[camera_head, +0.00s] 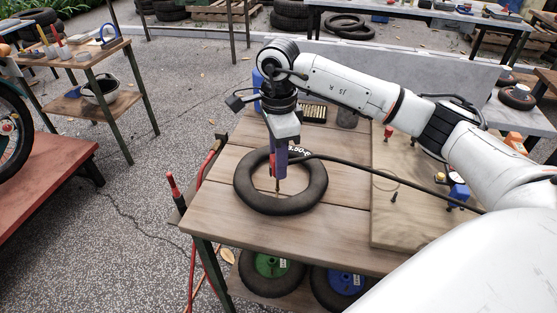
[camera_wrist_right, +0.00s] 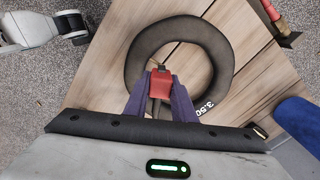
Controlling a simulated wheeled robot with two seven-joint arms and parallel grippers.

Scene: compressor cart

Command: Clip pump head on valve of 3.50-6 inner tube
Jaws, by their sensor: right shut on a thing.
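The black 3.50-6 inner tube (camera_head: 312,188) lies flat on the wooden cart top, with white lettering on its far side; it also shows in the right wrist view (camera_wrist_right: 220,50). My right gripper (camera_head: 279,166) points down over the tube's ring. Its purple fingers (camera_wrist_right: 160,85) are shut on the red pump head (camera_wrist_right: 160,80). A black hose (camera_head: 380,171) runs off to the right from near the gripper. A thin brass-coloured stem (camera_head: 277,186) shows just below the fingers; I cannot tell whether it is the valve or touches the pump head. My left gripper is out of view.
A wooden board (camera_head: 405,215) with small parts and a blue item (camera_head: 459,194) lies on the right. A red-handled tool (camera_head: 173,186) stands at the cart's left edge. Wheels with green (camera_head: 272,265) and blue hubs sit below. The near left tabletop is clear.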

